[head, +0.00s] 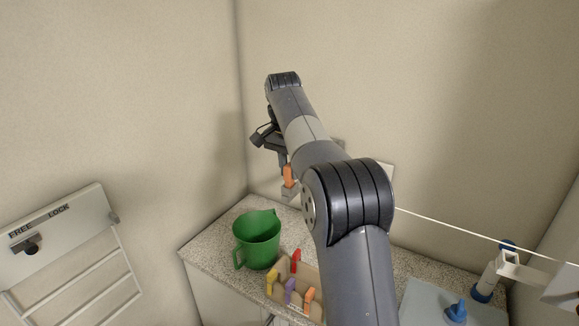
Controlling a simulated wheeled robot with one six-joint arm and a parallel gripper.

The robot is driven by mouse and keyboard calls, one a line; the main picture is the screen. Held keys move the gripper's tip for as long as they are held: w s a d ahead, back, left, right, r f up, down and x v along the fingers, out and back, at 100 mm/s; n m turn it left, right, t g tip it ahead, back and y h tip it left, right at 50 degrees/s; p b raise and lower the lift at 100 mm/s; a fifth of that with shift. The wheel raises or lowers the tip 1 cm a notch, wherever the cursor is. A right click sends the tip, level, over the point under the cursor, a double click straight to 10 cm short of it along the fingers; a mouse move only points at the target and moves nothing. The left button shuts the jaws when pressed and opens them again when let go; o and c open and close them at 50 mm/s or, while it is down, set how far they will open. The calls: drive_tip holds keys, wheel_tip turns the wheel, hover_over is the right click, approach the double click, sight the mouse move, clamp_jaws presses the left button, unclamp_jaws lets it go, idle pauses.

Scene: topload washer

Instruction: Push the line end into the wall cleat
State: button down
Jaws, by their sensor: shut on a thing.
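My gripper (285,168) is at upper centre, pointing down, shut on a small orange piece (288,177) that appears to be the line end. The white line (450,226) runs from a white bracket (522,268) at right toward the orange piece, passing behind my arm. A small pale grey part (290,192) shows just below the orange piece, near the back wall; it may be the wall cleat. I cannot tell whether the orange piece touches it or sits in it. My arm hides the area to its right.
A green jug (257,238) stands on the speckled counter (205,248) below my gripper. Beside it is a tan holder (320,275) with several coloured clips. A blue-topped object (456,311) sits on a pale mat (420,296) at right. A rack marked FREE and LOCK (60,222) hangs at left.

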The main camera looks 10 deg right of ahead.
sight(287, 167)
drive_tip(key=shift+f, duration=0.55)
drive_tip(key=c, duration=1.2)
unclamp_jaws()
drive_tip(key=r, duration=0.3)
drive_tip(key=r+p, duration=0.1)
drive_tip(key=r, duration=0.3)
drive_tip(key=s+a+r+p, duration=0.1)
drive_tip(key=r, duration=0.2)
drive_tip(key=shift+r, duration=0.35)
drive_tip(key=f, duration=0.3)
drive_tip(key=f+b, duration=0.1)
drive_tip(key=f, duration=0.3)
drive_tip(key=w+d+f+b, duration=0.1)
drive_tip(key=f, duration=0.2)
drive_tip(key=shift+f, duration=0.4)
drive_tip(key=shift+r, duration=0.5)
